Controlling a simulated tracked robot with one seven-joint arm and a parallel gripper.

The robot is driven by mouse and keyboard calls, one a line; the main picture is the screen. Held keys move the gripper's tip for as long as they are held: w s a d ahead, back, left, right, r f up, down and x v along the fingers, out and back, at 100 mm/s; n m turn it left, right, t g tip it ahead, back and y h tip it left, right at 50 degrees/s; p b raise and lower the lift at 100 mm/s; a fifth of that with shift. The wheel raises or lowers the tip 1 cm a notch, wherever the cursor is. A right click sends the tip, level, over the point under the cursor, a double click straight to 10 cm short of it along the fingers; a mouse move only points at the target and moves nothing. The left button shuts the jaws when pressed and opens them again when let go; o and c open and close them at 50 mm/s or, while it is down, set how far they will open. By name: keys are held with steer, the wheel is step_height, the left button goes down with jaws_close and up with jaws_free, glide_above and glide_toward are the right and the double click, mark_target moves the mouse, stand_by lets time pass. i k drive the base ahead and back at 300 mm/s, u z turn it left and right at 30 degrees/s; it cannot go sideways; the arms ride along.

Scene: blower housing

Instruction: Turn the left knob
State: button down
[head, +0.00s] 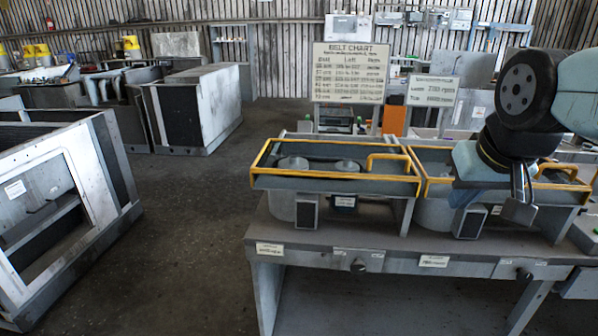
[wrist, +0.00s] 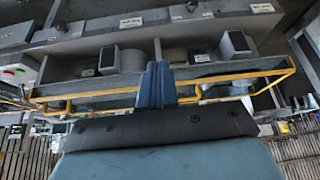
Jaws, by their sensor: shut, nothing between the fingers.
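The left knob (head: 358,266) is a small dark round knob on the front edge of the grey bench, between two white labels. The wrist view is upside down and shows it at the top edge (wrist: 192,6). A similar right knob (head: 524,274) sits further right on the same edge and also shows in the wrist view (wrist: 62,28). My gripper (head: 519,208) is above the right part of the bench, up and to the right of the left knob and apart from it. In the wrist view its fingers (wrist: 157,68) are together and empty.
The grey bench (head: 400,229) carries two blower housings with yellow rails (head: 335,176); my gripper is in front of the right one. A belt chart board (head: 350,73) stands behind. Grey cabinets (head: 70,200) stand at left, with open floor (head: 195,215) between.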

mark_target(358, 268)
steer(key=u, duration=1.2)
steer(key=k, duration=1.65)
steer(key=z, duration=1.15)
steer(key=i, duration=1)
steer(key=z, duration=0.05)
